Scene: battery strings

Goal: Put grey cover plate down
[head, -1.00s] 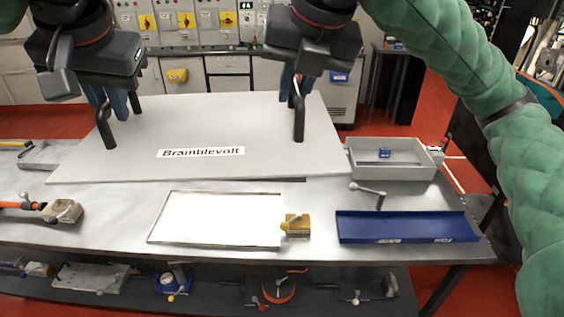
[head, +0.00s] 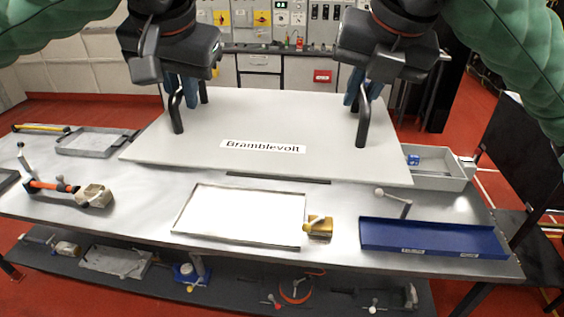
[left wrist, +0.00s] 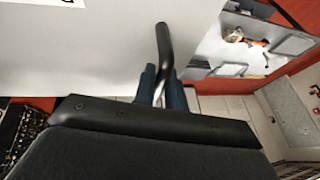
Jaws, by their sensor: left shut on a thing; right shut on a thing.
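The grey cover plate (head: 262,122) is a wide flat sheet with a "Bramblevolt" label and two black handles. It lies over the back of the steel table in the head view; I cannot tell whether it touches the table. My left gripper (head: 181,92) is shut on the plate's left handle (head: 176,112). My right gripper (head: 358,90) is shut on the right handle (head: 362,128). In the left wrist view the left handle (left wrist: 163,45) rises between the blue fingers of my left gripper (left wrist: 160,88), with the plate (left wrist: 90,50) beyond.
A grey bin (head: 440,182) sits by the plate's right edge. A shallow grey tray (head: 95,142) is at left.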

